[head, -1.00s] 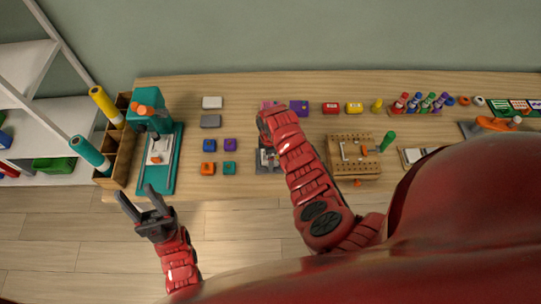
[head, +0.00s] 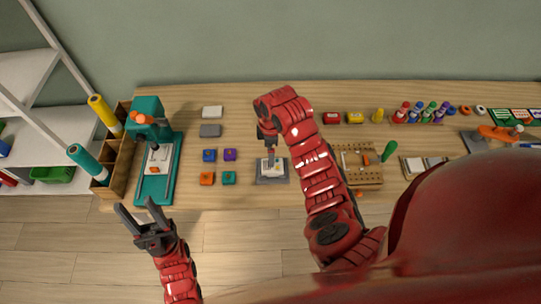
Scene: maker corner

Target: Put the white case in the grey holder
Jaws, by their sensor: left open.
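A grey holder (head: 271,180) lies near the front edge of the bench. A white case (head: 267,169) with a small yellowish mark shows within its outline; whether it is fully seated cannot be told. My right gripper (head: 270,157) points down over the case, its dark fingers seen nearly edge-on. Whether they grip or touch the case cannot be told. My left gripper (head: 144,217) is open and empty, in front of the bench at the left, away from the case and holder.
A teal press (head: 170,170) stands at the left, beside a wooden rack with rolls. A white block (head: 212,112), a grey block (head: 210,130) and several small coloured blocks lie left of the holder. A wooden peg board (head: 371,178) is right, partly behind my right arm.

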